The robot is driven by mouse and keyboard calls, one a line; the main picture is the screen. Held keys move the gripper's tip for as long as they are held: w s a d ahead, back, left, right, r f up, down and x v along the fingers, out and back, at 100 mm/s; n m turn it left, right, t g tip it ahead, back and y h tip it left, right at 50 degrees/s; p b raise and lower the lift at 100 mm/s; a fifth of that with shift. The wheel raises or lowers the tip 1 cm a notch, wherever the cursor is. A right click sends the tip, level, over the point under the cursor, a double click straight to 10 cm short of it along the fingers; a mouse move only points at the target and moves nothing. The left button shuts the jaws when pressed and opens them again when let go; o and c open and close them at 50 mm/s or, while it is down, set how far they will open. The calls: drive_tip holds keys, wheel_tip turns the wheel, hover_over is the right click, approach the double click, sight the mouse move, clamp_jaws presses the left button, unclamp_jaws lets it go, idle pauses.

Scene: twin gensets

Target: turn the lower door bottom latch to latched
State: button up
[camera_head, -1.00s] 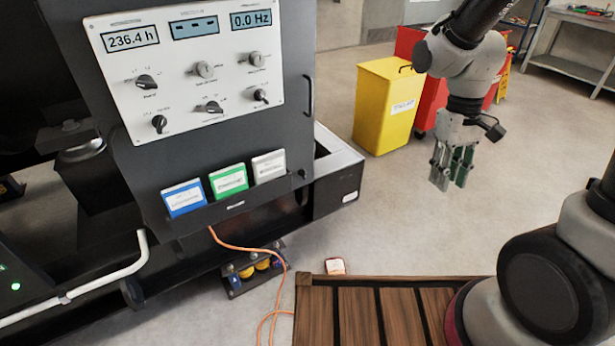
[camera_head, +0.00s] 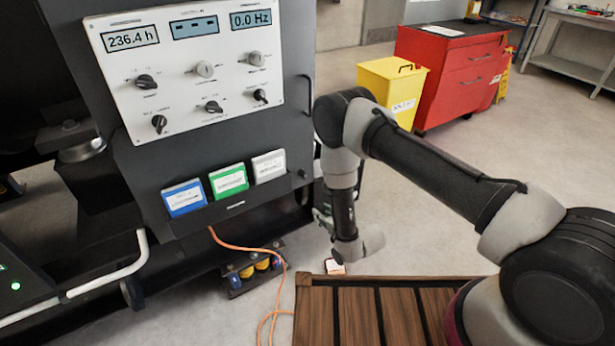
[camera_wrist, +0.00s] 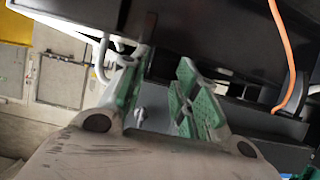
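My gripper shows in the wrist view (camera_wrist: 163,66) with its two green-padded fingers apart and nothing clearly held between them. A small silvery piece (camera_wrist: 139,115) shows beyond the gap; I cannot tell whether it is the latch. A dark bar-like piece (camera_wrist: 149,24) stands against a dark panel near the left fingertip. In the head view my gripper (camera_head: 322,216) is mostly hidden behind my arm, low beside the genset cabinet's right side. The lower door bottom latch cannot be made out for certain in either view.
The genset's control panel (camera_head: 200,62) stands above blue, green and white document holders. An orange cable (camera_head: 250,247) runs down to the floor. A wooden slatted pallet (camera_head: 365,312) lies in front. A yellow bin (camera_head: 392,85) and red cabinet (camera_head: 455,75) stand behind, with open floor to the right.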

sight(305, 174)
wheel_tip(305, 174, up, 9)
drive_tip(key=w+a+t+y, duration=0.2)
drive_tip(key=w+t+y, duration=0.1)
drive_tip(key=t, duration=0.1)
drive_tip(key=r+x, duration=0.1)
drive_tip(key=x, duration=0.6)
drive_tip(key=shift+w, duration=0.1)
drive_tip(key=shift+c, duration=0.2)
clamp_jaws()
